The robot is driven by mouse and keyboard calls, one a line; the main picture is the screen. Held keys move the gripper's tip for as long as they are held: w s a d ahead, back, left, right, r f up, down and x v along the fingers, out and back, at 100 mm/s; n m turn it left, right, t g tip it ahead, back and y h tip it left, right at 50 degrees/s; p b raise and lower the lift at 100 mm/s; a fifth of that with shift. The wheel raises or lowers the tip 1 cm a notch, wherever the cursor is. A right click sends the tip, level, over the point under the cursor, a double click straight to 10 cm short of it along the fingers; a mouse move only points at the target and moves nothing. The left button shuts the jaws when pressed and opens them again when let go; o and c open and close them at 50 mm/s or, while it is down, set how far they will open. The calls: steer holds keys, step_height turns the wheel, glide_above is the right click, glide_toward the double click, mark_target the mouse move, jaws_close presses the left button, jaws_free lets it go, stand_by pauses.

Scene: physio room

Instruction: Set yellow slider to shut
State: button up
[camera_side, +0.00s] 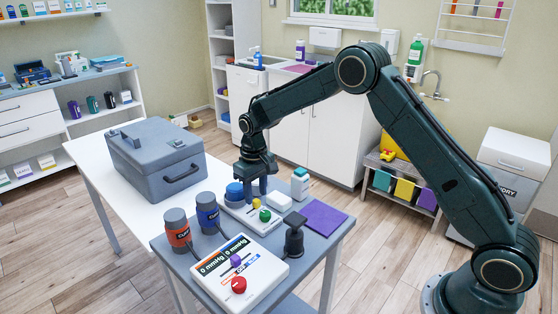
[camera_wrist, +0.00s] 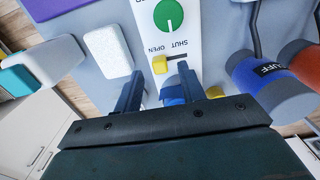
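The yellow slider (camera_wrist: 160,64) sits at the left end of its short dark slot in the wrist view, by the OPEN label. The SHUT label (camera_wrist: 179,43) is by the slot's right end. The slider also shows in the side view (camera_side: 256,203), on a white panel (camera_side: 229,208). My gripper (camera_wrist: 161,72) is open, with one finger on each side of the slider in the picture. It also shows low over the panel in the side view (camera_side: 255,196). I cannot tell whether a finger touches the slider.
A green dial (camera_side: 265,215) is close to the slider, and a blue round part (camera_side: 234,190) is on its other side. A white block (camera_side: 279,201), a white bottle (camera_side: 300,183) and a dark stamp-like object (camera_side: 294,238) stand nearby. Two cuff rolls (camera_side: 178,232) stand left.

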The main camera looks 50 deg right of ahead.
mark_target(248, 213)
steer(key=shift+f, duration=1)
steer(key=shift+c, duration=0.4)
jaws_close()
steer(key=shift+a, duration=1.8)
steer(key=shift+o, duration=0.2)
jaws_free()
steer(key=shift+a, duration=0.1)
steer(key=shift+o, duration=0.2)
steer(key=shift+r, duration=0.15)
